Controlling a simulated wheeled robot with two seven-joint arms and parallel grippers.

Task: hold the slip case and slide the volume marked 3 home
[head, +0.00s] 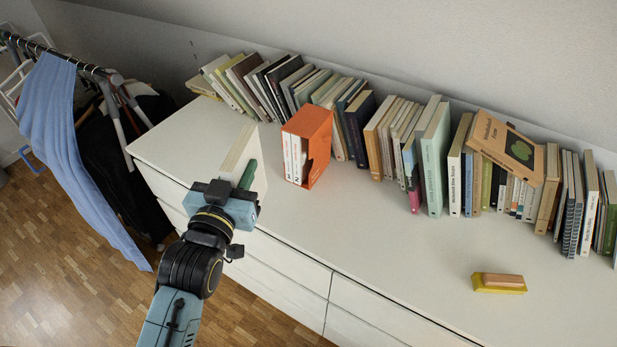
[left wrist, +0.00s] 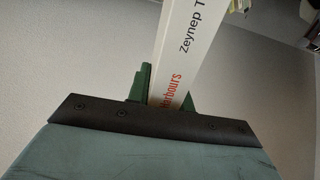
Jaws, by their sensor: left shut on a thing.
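The orange slip case (head: 319,132) stands upright on the white dresser top, in front of the book row. Two white volumes (head: 292,158) stand in its left part, and a dark gap shows to their right. My left gripper (head: 246,178) is shut on a pale volume (head: 237,150) and holds it to the left of the case, apart from it. In the left wrist view the held volume (left wrist: 190,45) shows a white spine with red and black lettering between green fingertips. Its number is not visible, so I cannot confirm it is volume 3. My right gripper is not in view.
A long row of books (head: 395,135) lines the wall behind the case, with an orange-covered book (head: 505,145) lying on top. A yellow block with a wooden top (head: 499,283) lies at the right. The dresser top (head: 390,245) is clear between. A clothes rack (head: 60,55) stands left.

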